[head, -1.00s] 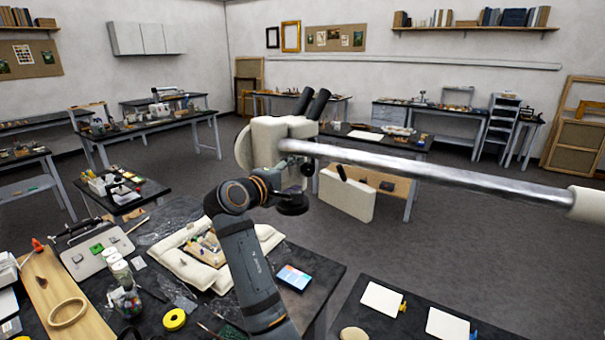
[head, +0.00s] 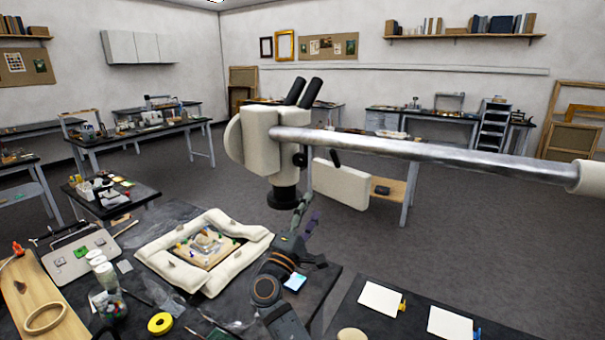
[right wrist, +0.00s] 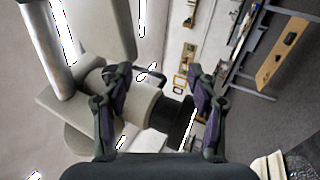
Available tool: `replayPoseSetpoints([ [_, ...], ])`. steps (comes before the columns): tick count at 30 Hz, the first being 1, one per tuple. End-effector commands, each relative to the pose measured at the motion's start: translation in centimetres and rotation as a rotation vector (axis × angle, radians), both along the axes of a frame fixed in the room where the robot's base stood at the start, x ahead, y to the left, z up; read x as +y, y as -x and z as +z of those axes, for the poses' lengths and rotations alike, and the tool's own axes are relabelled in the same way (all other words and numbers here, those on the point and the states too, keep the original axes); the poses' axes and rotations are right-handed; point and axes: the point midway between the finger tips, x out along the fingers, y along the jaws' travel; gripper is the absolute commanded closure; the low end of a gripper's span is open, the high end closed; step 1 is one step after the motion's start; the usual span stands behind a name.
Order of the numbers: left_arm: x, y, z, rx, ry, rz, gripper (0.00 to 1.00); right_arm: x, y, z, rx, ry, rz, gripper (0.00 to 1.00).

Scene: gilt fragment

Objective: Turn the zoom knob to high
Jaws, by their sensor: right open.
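The microscope (head: 262,148) is a beige head on a metal boom arm, with black eyepieces on top and a black objective (head: 284,197) below. A small dark knob (head: 300,159) shows on its right side; I cannot read any zoom marking. My right gripper (head: 304,212) is open and empty, pointing up just right of the objective. In the right wrist view the open fingers (right wrist: 158,76) frame the beige microscope body (right wrist: 88,112) and its black objective (right wrist: 178,120); contact cannot be told. My left gripper is out of view.
The metal boom (head: 420,151) runs right from the microscope. Below, a gilt fragment (head: 205,245) lies within white padding (head: 160,258) on the dark bench. A yellow tape roll (head: 160,323), a jar (head: 108,305) and white cards (head: 380,298) lie nearby.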

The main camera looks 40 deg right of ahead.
Motion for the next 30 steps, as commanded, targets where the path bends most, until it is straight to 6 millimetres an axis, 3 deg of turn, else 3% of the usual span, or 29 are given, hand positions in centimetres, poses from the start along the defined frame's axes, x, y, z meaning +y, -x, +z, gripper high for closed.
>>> replayPoseSetpoints([
  [3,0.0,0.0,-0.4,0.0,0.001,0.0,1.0,1.8,-1.5,2.6,0.031,0.197,-0.008,0.41],
  [6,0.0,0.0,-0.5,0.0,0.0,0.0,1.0,3.1,-2.4,3.8,0.06,0.31,-0.014,0.41],
  [12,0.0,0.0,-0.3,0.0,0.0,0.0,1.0,3.7,-2.9,4.5,0.073,0.364,-0.016,0.41],
  [17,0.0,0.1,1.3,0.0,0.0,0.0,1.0,2.5,-3.6,6.4,0.071,0.363,-0.018,0.41],
  [24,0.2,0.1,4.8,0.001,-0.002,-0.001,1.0,-0.8,-5.7,9.9,0.071,0.362,-0.019,0.41],
  [30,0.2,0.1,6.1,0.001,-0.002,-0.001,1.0,-2.5,-6.8,11.2,0.072,0.36,-0.018,0.41],
])
